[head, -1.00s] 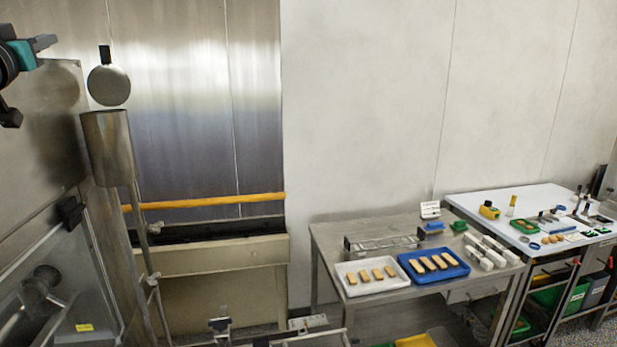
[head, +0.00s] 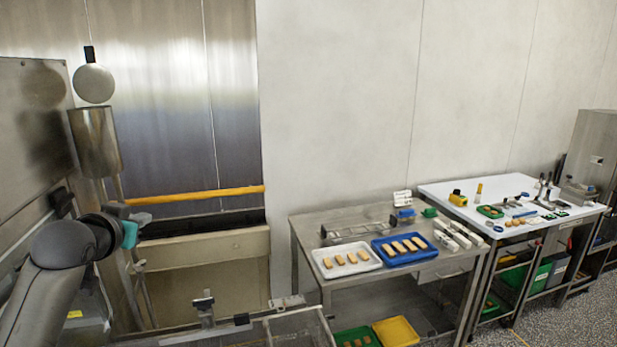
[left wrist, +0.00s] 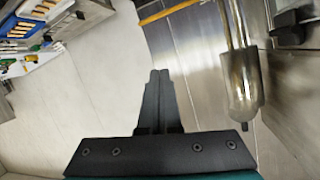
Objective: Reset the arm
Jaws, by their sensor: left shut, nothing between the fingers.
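My left arm comes in from the lower left of the head view, with a dark rounded wrist and a teal band. My left gripper (head: 142,219) is partly hidden behind its own wrist, in front of the steel machine and below the yellow rail (head: 195,195). In the left wrist view its two dark fingers (left wrist: 160,76) are together with nothing between them. They point toward the pale wall and touch nothing that I can see. My right gripper is not in view.
A steel cylinder (head: 95,142) on a pole stands close to my left arm. A steel table (head: 305,232) holds a white tray (head: 318,262) and a blue tray (head: 380,258) of bars. A white-topped table (head: 450,190) stands farther right. A clear-walled frame (head: 290,330) is at the bottom.

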